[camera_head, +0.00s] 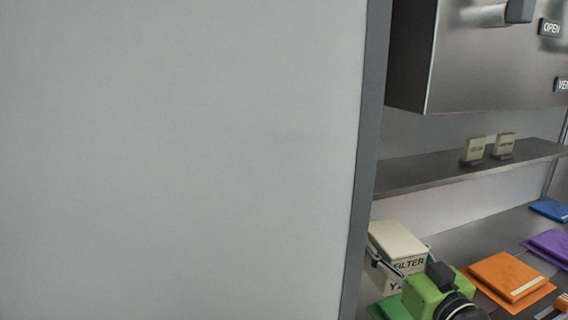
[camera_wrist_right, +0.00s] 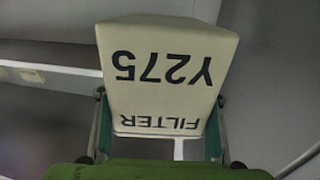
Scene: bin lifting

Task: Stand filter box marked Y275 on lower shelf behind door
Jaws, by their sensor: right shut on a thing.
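The cream filter box (camera_head: 398,240) is at the lower middle-right of the head view, just right of the grey door edge. Its front shows "FILTER" and part of a "Y"; my gripper covers the rest. In the right wrist view the box (camera_wrist_right: 165,95) reads "Y275" and "FILTER" upside down. My green right gripper (camera_head: 400,264) is shut on it, one finger at each side. The box looks upright; I cannot tell whether its base touches the lower shelf (camera_head: 480,240). The large pale door (camera_head: 180,160) fills the left of the head view. My left gripper is not in view.
An upper shelf (camera_head: 430,176) holds two small beige blocks (camera_head: 474,150). A steel cabinet (camera_head: 490,60) hangs above it. Orange (camera_head: 505,274), purple (camera_head: 550,246), blue (camera_head: 550,209) and green (camera_head: 388,308) flat packets lie around the lower level. Bare surface shows behind the orange packet.

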